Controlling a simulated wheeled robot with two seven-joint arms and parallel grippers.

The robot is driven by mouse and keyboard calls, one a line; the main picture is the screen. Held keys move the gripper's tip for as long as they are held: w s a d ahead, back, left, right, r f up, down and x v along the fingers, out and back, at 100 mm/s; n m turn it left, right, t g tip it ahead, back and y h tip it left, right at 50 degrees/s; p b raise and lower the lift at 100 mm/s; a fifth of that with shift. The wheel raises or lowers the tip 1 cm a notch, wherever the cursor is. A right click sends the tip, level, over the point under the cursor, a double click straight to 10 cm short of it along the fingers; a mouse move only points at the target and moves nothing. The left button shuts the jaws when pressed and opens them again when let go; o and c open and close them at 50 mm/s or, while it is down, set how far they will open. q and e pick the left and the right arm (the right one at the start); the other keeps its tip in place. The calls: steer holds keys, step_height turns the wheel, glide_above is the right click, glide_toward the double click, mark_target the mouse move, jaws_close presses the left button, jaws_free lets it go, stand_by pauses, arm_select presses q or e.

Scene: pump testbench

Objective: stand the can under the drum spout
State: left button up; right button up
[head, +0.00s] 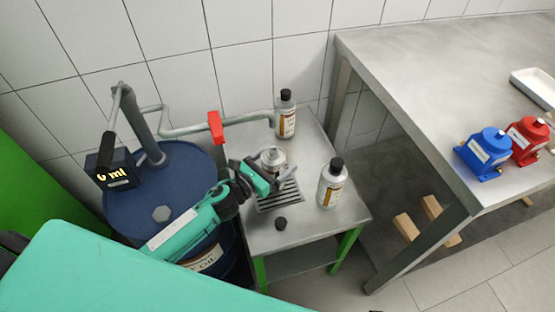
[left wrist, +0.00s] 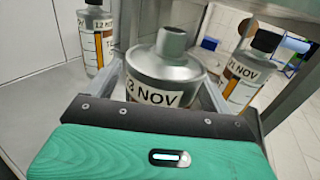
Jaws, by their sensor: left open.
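The blue drum (head: 180,225) stands at the left, with a pump on top. Its grey spout pipe (head: 245,118) runs right and ends near a capped bottle at the back of the small table. An uncapped silver can (head: 272,155) stands on the table by the grating. In the left wrist view the can (left wrist: 165,75) has an open neck and a label reading 13 NOV. My left gripper (head: 270,178) is open, its fingers on either side of the can. Whether they touch it, I cannot tell. My right gripper is not in view.
Capped bottles stand at the back (head: 286,117) and right (head: 332,185) of the small table (head: 310,230). A black cap (head: 281,223) lies near its front, before the grating (head: 280,198). A red valve handle (head: 215,127) sits on the pipe. A large steel table (head: 420,90) stands right.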

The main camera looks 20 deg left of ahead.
arm_select(q)
steer(key=b+v, duration=0.1)
steer(key=v, duration=1)
steer(key=shift+s+b, duration=0.25)
steer(key=shift+b, duration=0.05)
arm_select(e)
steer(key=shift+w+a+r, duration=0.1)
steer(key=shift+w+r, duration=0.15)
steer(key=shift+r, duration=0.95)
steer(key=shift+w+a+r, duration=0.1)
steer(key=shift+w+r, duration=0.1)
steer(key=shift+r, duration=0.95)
